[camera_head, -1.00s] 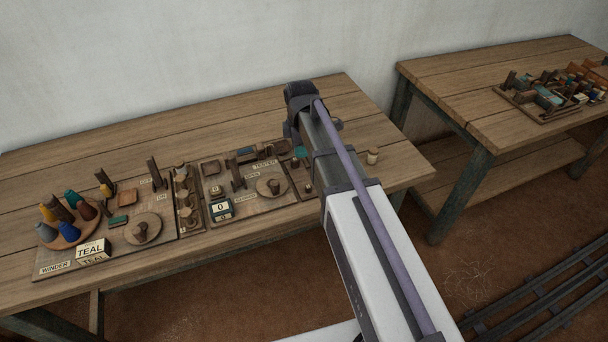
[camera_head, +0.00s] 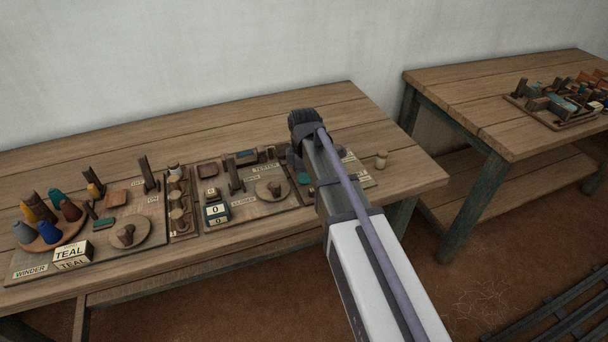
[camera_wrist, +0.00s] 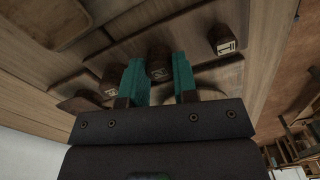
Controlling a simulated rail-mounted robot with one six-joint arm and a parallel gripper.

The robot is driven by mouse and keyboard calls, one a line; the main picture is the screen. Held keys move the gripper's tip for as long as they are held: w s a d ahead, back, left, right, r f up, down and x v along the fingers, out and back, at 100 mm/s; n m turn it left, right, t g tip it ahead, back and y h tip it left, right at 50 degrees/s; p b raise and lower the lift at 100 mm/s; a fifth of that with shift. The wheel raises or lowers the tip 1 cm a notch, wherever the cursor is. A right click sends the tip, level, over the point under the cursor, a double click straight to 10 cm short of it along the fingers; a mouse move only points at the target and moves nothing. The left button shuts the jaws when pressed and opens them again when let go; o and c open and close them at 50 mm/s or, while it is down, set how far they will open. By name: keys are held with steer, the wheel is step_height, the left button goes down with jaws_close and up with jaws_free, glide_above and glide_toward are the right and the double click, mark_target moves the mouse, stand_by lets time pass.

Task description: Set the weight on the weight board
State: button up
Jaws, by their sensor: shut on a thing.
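My gripper (camera_wrist: 158,82) shows in the wrist view with two teal fingers, one on each side of a dark brown weight (camera_wrist: 157,66) marked with what looks like a 2. The fingers are shut on it. A similar weight marked 1 (camera_wrist: 227,44) stands to the right, and another dark block with a pale label (camera_wrist: 112,86) is to the left. Wooden boards lie behind them; I cannot tell whether the held weight touches one. In the head view my arm hides the held weight and most of the gripper.
In the head view, the tester board (camera_head: 250,212) lies left of my arm, with a counter box (camera_head: 216,213) on it. Further left is the winder board (camera_head: 150,228) with coloured cones. A second bench (camera_head: 480,115) is beyond.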

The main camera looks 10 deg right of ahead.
steer(key=o, duration=1)
steer(key=shift+c, duration=0.2)
step_height(320, 180, up, 12)
steer(key=p, duration=1.2)
steer(key=shift+r+p, duration=0.2)
steer(key=shift+p, duration=0.15)
steer(key=s+m, duration=1.6)
steer(key=s, duration=0.2)
